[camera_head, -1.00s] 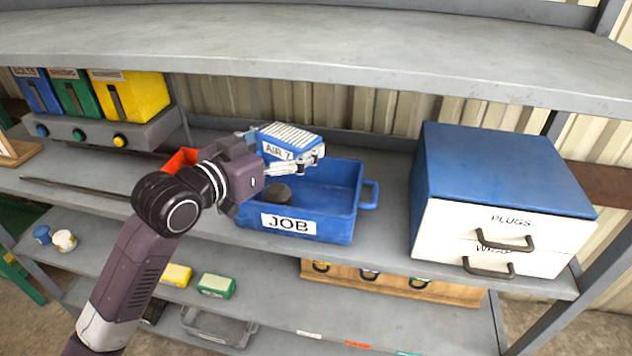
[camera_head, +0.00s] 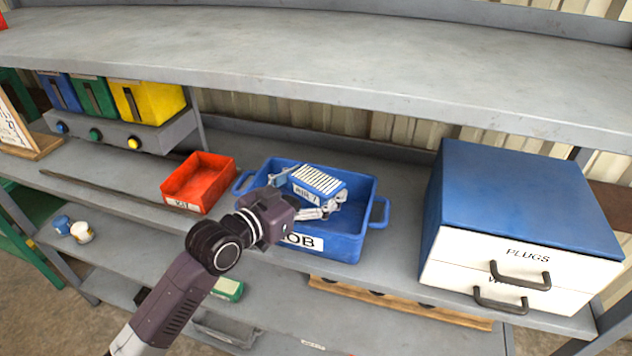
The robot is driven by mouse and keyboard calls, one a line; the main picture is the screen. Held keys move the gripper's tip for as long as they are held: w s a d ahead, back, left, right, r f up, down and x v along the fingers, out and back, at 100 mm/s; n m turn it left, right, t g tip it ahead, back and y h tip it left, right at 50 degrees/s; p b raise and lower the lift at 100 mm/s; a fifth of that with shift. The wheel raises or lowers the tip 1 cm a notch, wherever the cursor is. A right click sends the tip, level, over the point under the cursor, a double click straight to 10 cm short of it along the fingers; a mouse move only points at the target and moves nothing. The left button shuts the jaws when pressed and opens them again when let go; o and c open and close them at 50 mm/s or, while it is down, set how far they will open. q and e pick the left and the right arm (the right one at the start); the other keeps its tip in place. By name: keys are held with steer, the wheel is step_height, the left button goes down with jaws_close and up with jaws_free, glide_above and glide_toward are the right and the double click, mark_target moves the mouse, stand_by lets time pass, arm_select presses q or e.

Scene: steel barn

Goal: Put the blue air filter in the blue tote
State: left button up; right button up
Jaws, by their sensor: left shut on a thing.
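The blue air filter (camera_head: 318,181) has a white pleated top and a label starting "AIR". My left gripper (camera_head: 308,200) is shut on it and holds it over the blue tote (camera_head: 348,247), within its outline in the head view. Whether the filter touches the tote's floor I cannot tell. The tote has a "JOB" label, partly covered by my left arm, and a handle at each end. My right gripper is not in view.
A red bin (camera_head: 198,183) stands left of the tote. A blue-topped drawer cabinet (camera_head: 520,205) stands to the right. An upper shelf (camera_head: 330,65) overhangs from above. A thin dark rod (camera_head: 105,188) lies at the left.

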arm_select(q)
steer(key=shift+f+b, duration=0.35)
steer(key=shift+f, duration=0.2)
steer(key=o, duration=1.2)
steer(key=shift+r+p, duration=0.35)
steer(key=shift+r, duration=0.25)
steer(key=shift+b+v, duration=1.5)
steer(key=shift+v, duration=4.55)
steer(key=shift+f, duration=0.1)
